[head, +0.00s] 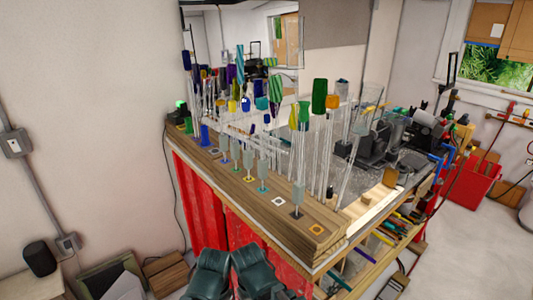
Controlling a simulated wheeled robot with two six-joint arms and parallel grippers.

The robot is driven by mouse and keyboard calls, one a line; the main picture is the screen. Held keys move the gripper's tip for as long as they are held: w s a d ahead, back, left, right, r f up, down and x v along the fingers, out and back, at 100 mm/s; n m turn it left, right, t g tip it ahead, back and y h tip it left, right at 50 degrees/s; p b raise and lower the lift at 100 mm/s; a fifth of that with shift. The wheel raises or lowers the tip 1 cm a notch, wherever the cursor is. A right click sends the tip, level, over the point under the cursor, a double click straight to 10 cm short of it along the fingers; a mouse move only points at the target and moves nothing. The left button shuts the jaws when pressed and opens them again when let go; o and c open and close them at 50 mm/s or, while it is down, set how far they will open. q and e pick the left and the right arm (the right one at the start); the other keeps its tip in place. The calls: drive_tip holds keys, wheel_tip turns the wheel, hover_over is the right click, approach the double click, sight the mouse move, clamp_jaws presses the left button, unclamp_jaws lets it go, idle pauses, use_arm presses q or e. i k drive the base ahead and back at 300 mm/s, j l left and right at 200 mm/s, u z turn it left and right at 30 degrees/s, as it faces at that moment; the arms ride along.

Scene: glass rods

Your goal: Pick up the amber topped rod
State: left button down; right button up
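A rod with an orange-amber top (333,101) stands among several clear glass rods toward the right of the bench in the head view. It sits just right of a tall dark green top (319,96). Its clear shaft is hard to separate from neighbouring rods, and I cannot tell where its foot rests. A separate amber block (390,177) is at the right of the bench.
Several upright rods with grey-green sleeves line this strip. Dark machinery (375,145) stands behind on the right. Red panels (200,205) form the bench front.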

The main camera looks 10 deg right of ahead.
sight(222, 138)
drive_tip(key=i+j+z, duration=0.1)
drive_tip(key=z, duration=0.7)
drive_tip(key=i+j+z, duration=0.15)
drive_tip(key=j+z, duration=0.3)
drive_tip(key=j, duration=0.2)
drive_tip(key=j+z, duration=0.5)
drive_tip(key=j, duration=0.15)
drive_tip(key=j+z, duration=0.1)
drive_tip(key=j, duration=1.55)
drive_tip(key=k+j+z, duration=0.15)
drive_tip(key=j, duration=0.65)
drive_tip(key=j+u, duration=0.5)
drive_tip(key=l+u, duration=0.15)
drive_tip(key=u, duration=1.1)
drive_tip(key=k+l, duration=0.9)
drive_tip(key=k, duration=0.15)
